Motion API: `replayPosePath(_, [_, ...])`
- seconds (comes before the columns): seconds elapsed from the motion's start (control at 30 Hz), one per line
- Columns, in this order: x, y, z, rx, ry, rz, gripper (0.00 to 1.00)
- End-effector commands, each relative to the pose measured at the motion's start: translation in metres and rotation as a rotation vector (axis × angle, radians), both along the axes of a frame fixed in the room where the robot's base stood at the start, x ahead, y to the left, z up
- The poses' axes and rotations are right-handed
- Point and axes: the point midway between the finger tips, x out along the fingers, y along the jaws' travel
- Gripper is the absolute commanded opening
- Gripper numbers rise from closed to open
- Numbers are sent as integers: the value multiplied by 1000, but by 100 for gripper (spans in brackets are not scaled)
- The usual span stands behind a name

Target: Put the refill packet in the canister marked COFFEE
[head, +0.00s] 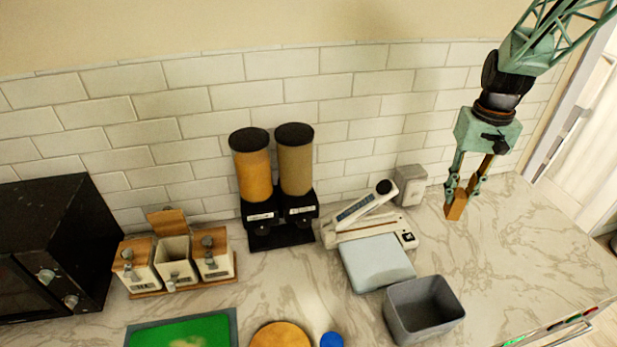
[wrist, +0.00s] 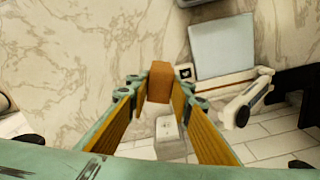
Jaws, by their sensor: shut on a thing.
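My gripper (head: 461,192) is at the right, raised above the counter and pointing down. It is shut on a small orange-brown packet (head: 455,208), which also shows between the fingertips in the wrist view (wrist: 160,80). Three square canisters stand on a wooden tray at the left, far from my gripper: a left canister (head: 138,272), a middle canister (head: 178,270) and a right canister (head: 217,262). The middle one is open, with its wooden lid (head: 168,222) raised behind it. The outer two have wooden lids on. Their labels are too small to read for certain.
Between my gripper and the canisters stand a twin dispenser (head: 281,222), a white scale-like device (head: 375,255) and a grey bin (head: 424,325). A black microwave (head: 50,250) is left of the canisters. A green board (head: 150,333) lies in front. Counter at the right is clear.

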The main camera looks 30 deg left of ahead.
Motion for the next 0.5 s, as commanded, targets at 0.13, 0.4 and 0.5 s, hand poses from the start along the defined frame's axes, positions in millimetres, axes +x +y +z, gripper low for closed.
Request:
replayPosePath(0.13, [-1,29,11,0,-1,58,8])
replayPosePath(0.4, [-3,48,18,0,0,99,8])
replayPosePath(0.5, [-3,49,18,0,0,100,8])
